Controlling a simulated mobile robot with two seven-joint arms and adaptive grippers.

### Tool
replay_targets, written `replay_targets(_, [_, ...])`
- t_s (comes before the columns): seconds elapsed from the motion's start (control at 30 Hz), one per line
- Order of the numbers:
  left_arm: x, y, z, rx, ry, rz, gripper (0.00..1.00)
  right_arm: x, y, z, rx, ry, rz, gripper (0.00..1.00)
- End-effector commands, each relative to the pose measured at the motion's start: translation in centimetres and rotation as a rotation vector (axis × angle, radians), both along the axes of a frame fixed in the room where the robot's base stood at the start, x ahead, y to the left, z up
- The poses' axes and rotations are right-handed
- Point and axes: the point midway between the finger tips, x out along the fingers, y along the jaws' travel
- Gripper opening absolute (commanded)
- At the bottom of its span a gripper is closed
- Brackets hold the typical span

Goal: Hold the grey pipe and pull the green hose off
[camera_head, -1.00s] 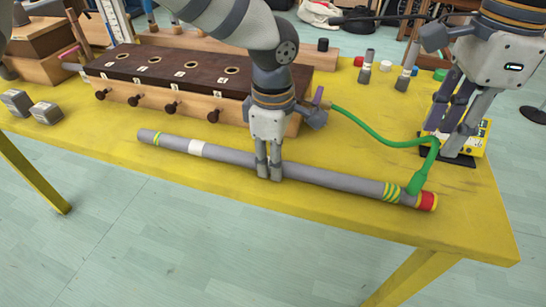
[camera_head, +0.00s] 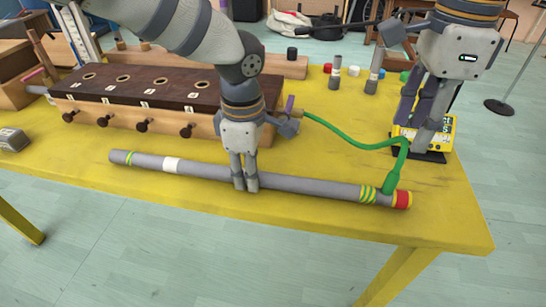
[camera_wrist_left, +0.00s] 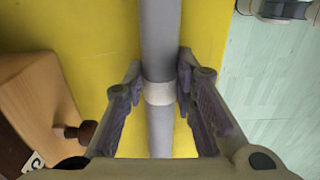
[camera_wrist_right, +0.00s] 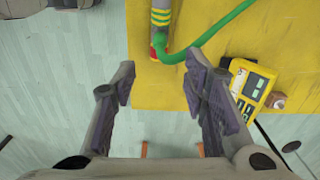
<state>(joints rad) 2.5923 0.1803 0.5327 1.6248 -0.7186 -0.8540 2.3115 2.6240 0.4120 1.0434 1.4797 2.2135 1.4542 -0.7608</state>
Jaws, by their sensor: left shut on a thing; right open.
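The grey pipe (camera_head: 300,184) lies lengthwise near the front of the yellow table, with a white band, yellow-green bands and a red right end. My left gripper (camera_head: 245,186) is shut on the pipe near its middle; the left wrist view shows its fingers (camera_wrist_left: 158,92) on both sides of the pipe. The green hose (camera_head: 350,141) meets the pipe by its red end with a thick green fitting (camera_head: 391,181). My right gripper (camera_head: 418,145) is open and empty above the table, behind the fitting.
A dark-topped wooden box (camera_head: 150,88) with holes and pegs stands behind the pipe. A yellow device (camera_head: 443,128) sits behind my right gripper. Small grey cylinders (camera_head: 372,85) and coloured caps stand at the back. The front table edge is close to the pipe.

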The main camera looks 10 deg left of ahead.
Motion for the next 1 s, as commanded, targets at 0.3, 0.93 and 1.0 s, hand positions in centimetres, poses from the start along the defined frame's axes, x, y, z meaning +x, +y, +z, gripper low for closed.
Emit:
replay_targets(0.3, [0.0,0.0,0.0,0.0,0.0,0.0,0.0,-0.1,-0.1,-2.6,-0.002,0.003,-0.08,0.4])
replay_targets(0.93, [0.0,0.0,0.0,0.0,-0.001,0.0,0.0,0.0,-0.1,-11.3,-0.001,-0.002,-0.079,0.4])
replay_targets(1.0, [0.0,0.0,0.0,0.0,-0.001,0.0,0.0,0.0,-0.1,-11.3,-0.001,-0.002,-0.079,0.4])
